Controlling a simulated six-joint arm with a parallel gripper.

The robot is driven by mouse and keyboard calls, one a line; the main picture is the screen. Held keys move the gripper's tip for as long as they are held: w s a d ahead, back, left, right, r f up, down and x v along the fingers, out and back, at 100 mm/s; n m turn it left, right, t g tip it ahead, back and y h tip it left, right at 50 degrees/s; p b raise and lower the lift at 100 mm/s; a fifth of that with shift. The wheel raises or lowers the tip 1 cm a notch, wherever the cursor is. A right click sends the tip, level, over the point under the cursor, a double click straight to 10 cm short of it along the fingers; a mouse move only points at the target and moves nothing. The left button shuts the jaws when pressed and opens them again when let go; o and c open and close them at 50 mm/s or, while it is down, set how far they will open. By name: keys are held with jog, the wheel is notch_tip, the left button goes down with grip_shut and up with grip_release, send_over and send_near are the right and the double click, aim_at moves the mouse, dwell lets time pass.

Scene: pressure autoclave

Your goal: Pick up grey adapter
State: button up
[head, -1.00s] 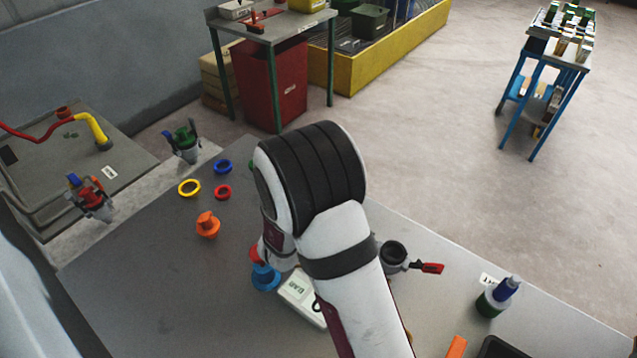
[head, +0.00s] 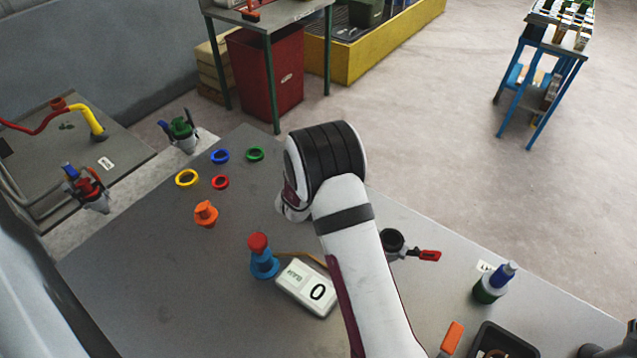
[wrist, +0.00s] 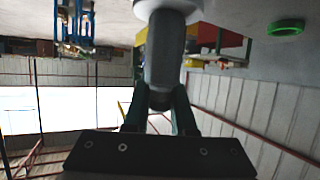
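In the wrist view, which looks upside down, a grey cylindrical part (wrist: 165,50) with a wider pale end runs from the top edge down between the fingers. It looks like the grey adapter. My gripper (wrist: 163,90) has its dark green fingers on either side of this part's darker end. They look close to its sides, but contact is not clear. In the head view, my arm hides the gripper and the grey part.
On the table (head: 140,265) are blue, green (head: 255,154), yellow (head: 187,178) and red rings. There are also an orange piece (head: 205,214), a blue and red piece (head: 263,260), a display box (head: 307,288), a red-handled clamp (head: 425,255) and a bottle (head: 492,284).

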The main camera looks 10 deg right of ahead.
grip_shut()
dwell(1.0)
